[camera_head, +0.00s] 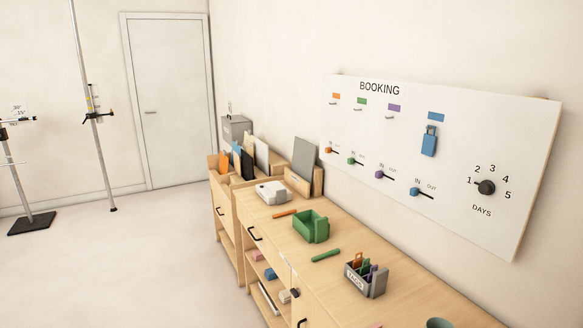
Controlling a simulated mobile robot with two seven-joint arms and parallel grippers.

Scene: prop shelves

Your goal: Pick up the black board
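The black board (247,166) stands on edge in a wooden rack at the far end of the shelf unit. An orange board (224,161) and a blue board (237,157) stand to its left. A white board (262,154) stands to its right. The lower part of the black board is hidden by the rack's front. Neither of my grippers is in view.
A grey board (304,158) stands in a wooden holder nearer. A white device (273,192), a green box (311,227) and a grey tag holder (366,280) sit on the counter (345,238). The floor (130,265) left of the shelves is clear. Stands are at far left.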

